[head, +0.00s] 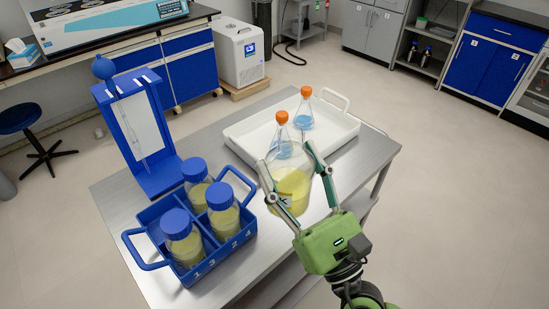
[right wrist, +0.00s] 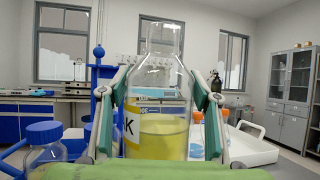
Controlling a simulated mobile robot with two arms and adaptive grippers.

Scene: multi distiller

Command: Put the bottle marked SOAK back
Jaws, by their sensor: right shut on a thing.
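A clear bottle (head: 290,190) with yellow liquid is held in my right gripper (head: 287,170), whose fingers close on it from both sides. The bottle is over the right part of the steel table, and I cannot tell how high. A blue carrier (head: 218,262) with handles and numbers on its front stands to the left. It holds three blue-capped bottles of yellowish liquid; its back left compartment looks empty. My left gripper is out of view.
A white tray (head: 247,137) with two orange-stoppered flasks (head: 304,115) of blue liquid is behind the held bottle. A blue stand (head: 142,150) rises behind the carrier. Bare steel tabletop (head: 215,160) lies between the stand and tray.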

